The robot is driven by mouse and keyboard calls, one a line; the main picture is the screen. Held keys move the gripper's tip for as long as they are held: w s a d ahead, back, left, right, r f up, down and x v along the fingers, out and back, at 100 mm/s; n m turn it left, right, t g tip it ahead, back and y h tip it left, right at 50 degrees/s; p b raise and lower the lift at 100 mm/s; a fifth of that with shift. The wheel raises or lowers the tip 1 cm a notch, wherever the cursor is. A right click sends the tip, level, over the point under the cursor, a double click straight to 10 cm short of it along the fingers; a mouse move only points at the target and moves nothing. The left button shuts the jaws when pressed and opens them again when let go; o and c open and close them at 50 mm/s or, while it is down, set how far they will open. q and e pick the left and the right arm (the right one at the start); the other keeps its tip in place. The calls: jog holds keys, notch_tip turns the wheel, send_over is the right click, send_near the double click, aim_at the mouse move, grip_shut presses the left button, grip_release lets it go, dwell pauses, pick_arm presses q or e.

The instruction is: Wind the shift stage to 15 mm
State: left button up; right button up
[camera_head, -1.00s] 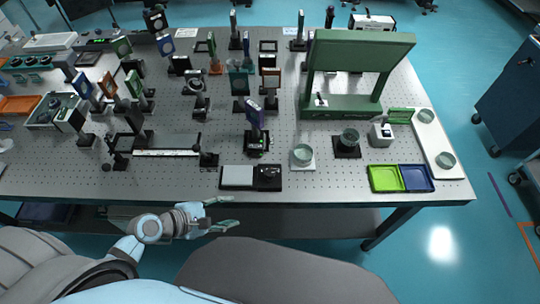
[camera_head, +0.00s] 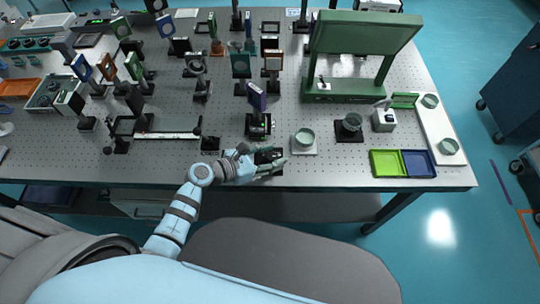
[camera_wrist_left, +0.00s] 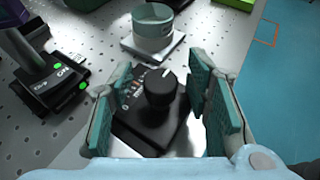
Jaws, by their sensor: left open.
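A black knob (camera_wrist_left: 161,92) with a white pointer line stands on a black unit (camera_wrist_left: 140,128) with small white markings. My left gripper (camera_wrist_left: 158,82) is open, with its teal fingers on either side of the knob and gaps still visible. In the head view my left gripper (camera_head: 279,166) is over this unit at the table's front edge and hides most of it. A purple plate (camera_head: 257,97) stands upright on a black mount behind; the mount's base (camera_wrist_left: 62,84) has green dots and white lettering. I cannot read a millimetre value. My right gripper is not in view.
A round dish (camera_head: 304,137) stands on a white pad just behind and right of my gripper. A low rail (camera_head: 167,135) lies to the left. Green (camera_head: 386,163) and blue (camera_head: 418,163) trays sit at the front right. Several upright optics crowd the table's back.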

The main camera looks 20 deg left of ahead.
pick_arm(q)
grip_shut()
jog(key=shift+m+g, duration=0.3)
jog(key=m+g+h+b, duration=0.3)
jog(key=m, duration=0.1)
jog(key=shift+f+g, duration=0.15)
jog(key=shift+g, duration=0.25)
jog(key=m+g+h+b, duration=0.1)
jog(key=m+g+b, duration=0.7)
jog(key=g+b, duration=0.1)
jog(key=shift+f+b, duration=0.1)
jog(key=shift+b, duration=0.75)
jog(key=shift+r+m+g+b, duration=0.25)
jog(key=shift+m+g+b, duration=0.55)
jog(key=shift+g+b, duration=0.25)
jog(key=shift+y, duration=0.3)
